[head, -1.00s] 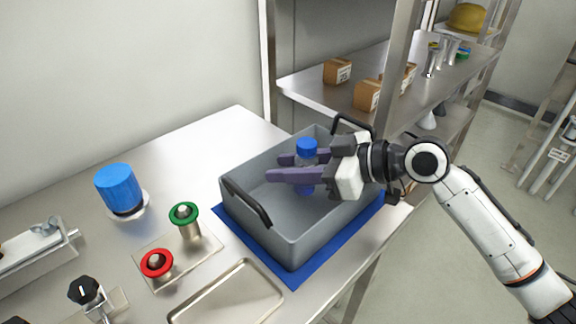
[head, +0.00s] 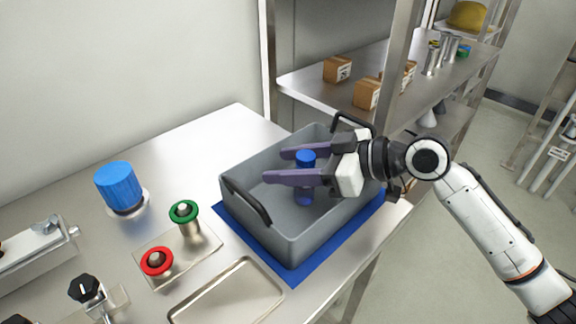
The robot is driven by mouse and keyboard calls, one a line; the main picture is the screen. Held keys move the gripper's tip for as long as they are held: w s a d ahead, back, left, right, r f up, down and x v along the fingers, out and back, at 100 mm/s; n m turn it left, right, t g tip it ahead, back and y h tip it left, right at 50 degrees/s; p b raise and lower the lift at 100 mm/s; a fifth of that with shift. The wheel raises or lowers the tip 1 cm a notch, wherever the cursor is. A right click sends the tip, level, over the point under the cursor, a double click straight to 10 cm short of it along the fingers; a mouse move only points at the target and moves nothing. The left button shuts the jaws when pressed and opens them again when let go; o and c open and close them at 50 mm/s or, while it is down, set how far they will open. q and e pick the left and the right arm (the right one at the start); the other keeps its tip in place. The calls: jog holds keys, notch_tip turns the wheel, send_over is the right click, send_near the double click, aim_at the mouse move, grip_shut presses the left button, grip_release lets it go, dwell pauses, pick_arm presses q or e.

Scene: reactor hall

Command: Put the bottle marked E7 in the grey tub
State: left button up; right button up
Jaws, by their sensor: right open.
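The grey tub (head: 293,237) stands on a blue mat (head: 297,272) at the right end of the steel table. A bottle with a blue cap (head: 306,158) stands upright inside the tub. Its lower part shows below the near finger; no E7 marking can be read. My right gripper (head: 273,166) reaches in from the right over the tub. Its two purple fingers are apart, one on each side of the bottle, and hide part of it. My left gripper is not in view.
A blue cylinder (head: 117,187), green ring knob (head: 184,212), red ring knob (head: 157,261) and shallow metal tray (head: 228,294) are left of the tub. A shelf with small boxes (head: 337,69) stands behind. The tub has raised black handles (head: 247,200).

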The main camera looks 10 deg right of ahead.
jog(key=b+v, duration=0.1)
jog(key=v, duration=1.1)
jog(key=shift+b, duration=0.3)
